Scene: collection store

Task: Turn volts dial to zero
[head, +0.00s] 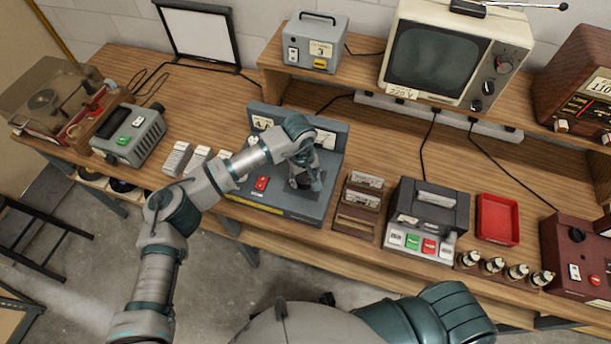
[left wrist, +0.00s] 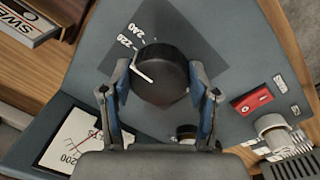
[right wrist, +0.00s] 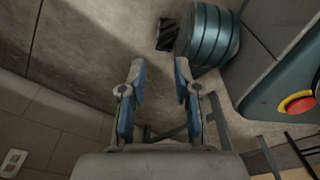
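The grey-blue console (head: 272,205) stands on the bench in the head view, with my left gripper (head: 303,178) over its right part. In the left wrist view, the black round dial (left wrist: 168,82) has a white pointer line aimed to the upper left. White numbers, 220 nearest, sit on the dark plate (left wrist: 200,40) beyond it. My left gripper (left wrist: 160,72) is open, one finger on each side of the dial; I cannot tell whether they touch it. My right gripper (right wrist: 160,68) is partly open and empty, over the floor.
A red switch (left wrist: 252,100) and a meter (left wrist: 75,142) are on the console. A card holder (head: 358,203) and a dark boxed device (head: 428,212) stand to its right. A red tray (head: 497,218) and a television (head: 440,55) are further right.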

